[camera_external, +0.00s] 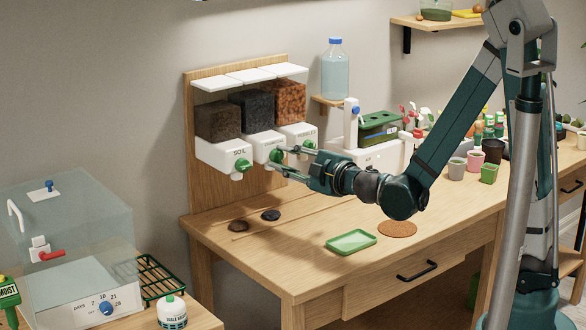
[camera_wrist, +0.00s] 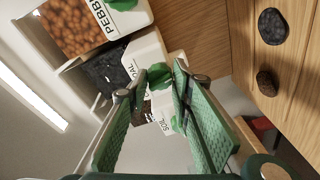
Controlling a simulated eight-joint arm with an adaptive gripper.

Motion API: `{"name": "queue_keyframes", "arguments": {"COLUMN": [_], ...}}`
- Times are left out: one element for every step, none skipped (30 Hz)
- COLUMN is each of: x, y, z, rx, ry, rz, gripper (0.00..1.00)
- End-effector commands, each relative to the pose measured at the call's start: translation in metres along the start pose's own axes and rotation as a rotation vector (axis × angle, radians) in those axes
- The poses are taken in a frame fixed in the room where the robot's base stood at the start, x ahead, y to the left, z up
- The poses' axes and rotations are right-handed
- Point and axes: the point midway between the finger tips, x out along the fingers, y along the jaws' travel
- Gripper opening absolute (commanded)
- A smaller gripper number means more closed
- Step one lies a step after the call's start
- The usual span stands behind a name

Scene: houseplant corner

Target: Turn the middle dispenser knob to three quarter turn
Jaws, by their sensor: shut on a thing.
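The middle dispenser knob is green; it shows in the external view (camera_external: 275,156) on the white front below the black-filled bin (camera_external: 252,111), and in the wrist view (camera_wrist: 160,74) between my finger pads. My gripper (camera_external: 281,159) is shut on this knob, its fingers on either side of it; its two fingers also show in the wrist view (camera_wrist: 153,82). The knob's exact turn angle is hard to read. The green soil knob (camera_external: 242,165) is to the left and the green pebbles knob (camera_external: 309,146) to the right, both apart from the fingers.
A wooden backboard (camera_external: 193,140) carries the dispensers. Two small dark lumps, one brown (camera_external: 238,226) and one black (camera_external: 271,215), lie below on the wooden table. A green tray (camera_external: 351,241) and a round brown mat (camera_external: 397,229) lie nearer the front. A white-bodied unit (camera_external: 385,155) stands right of the dispensers.

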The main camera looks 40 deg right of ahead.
Motion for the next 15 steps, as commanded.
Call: {"name": "queue_keyframes", "arguments": {"x": [0.0006,0.0006,0.0007,0.0007,0.0007,0.0007,0.0007,0.0007,0.0007,0.0007,0.0006,0.0006,0.0006,0.0006,0.0006], "y": [-0.0008,-0.0008,-0.0009,-0.0009,-0.001,-0.0011,-0.0012,-0.0012,-0.0013,-0.0013,-0.0014,-0.0015,-0.0015,-0.0015,-0.0016], "z": [0.0003,0.0003,0.0004,0.0004,0.0004,0.0004,0.0005,0.0005,0.0005,0.0005,0.0005,0.0005,0.0006,0.0006,0.0006], "rx": [0.028,0.045,0.07,0.087,0.106,0.13,0.148,0.166,0.191,0.209,0.228,0.251,0.269,0.287,0.313], "ry": [0.002,0.004,0.005,0.007,0.008,0.01,0.011,0.013,0.014,0.016,0.017,0.019,0.02,0.022,0.023], "rz": [0.003,0.005,0.008,0.01,0.012,0.014,0.016,0.018,0.021,0.023,0.025,0.028,0.03,0.032,0.034], "gripper": [0.1,0.1,0.1,0.1,0.1,0.1,0.1,0.1,0.1,0.1,0.1,0.1,0.1,0.1,0.1]}}
